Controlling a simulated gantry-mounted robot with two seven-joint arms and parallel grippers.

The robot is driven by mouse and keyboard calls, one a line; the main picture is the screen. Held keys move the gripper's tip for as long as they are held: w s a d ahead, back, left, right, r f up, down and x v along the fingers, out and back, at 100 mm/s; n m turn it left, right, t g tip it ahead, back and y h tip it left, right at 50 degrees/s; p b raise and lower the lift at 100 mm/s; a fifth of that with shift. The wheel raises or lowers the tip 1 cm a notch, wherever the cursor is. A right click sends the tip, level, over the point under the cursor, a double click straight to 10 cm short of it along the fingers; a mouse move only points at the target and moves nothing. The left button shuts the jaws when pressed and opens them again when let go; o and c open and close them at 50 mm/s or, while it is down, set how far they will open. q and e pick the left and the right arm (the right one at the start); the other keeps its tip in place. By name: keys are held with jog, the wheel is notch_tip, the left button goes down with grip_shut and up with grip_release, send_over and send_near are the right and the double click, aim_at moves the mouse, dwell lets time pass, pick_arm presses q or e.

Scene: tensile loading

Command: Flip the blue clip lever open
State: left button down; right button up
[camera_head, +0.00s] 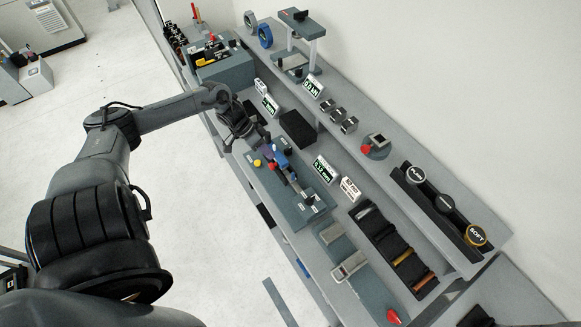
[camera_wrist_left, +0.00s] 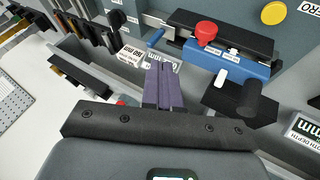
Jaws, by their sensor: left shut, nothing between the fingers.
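A blue clip-like device (camera_wrist_left: 222,62) with a red knob (camera_wrist_left: 207,31) shows at the upper right of the left wrist view. A small blue lever-like tip (camera_wrist_left: 156,37) sticks out at its left end; I cannot tell for sure whether this is the clip lever or how far it is open. In the head view the blue device (camera_head: 281,160) sits on a grey bench-top fixture. My left gripper (camera_wrist_left: 163,68) is shut and empty, its purple-grey fingers beside the blue device and apart from it in the picture. In the head view the arm and gripper (camera_head: 258,135) partly cover the fixture. My right gripper is not in view.
A yellow knob (camera_wrist_left: 274,13) and a black cylinder (camera_wrist_left: 250,97) are close to the blue device. Labelled displays (camera_head: 324,169) stand behind the fixture. A black tray of tools (camera_head: 394,249) lies to the right. A raised shelf (camera_head: 350,140) runs along the wall.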

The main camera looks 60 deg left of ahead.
pick_arm(q)
jog(key=shift+w+a+r, duration=0.15)
jog(key=shift+w+r, duration=0.05)
jog(key=shift+w, duration=0.15)
jog(key=b+x, duration=0.1)
jog(key=x, duration=0.8)
jog(key=shift+w+d+f, duration=0.25)
jog(key=shift+f, duration=0.15)
jog(key=shift+r, duration=0.1)
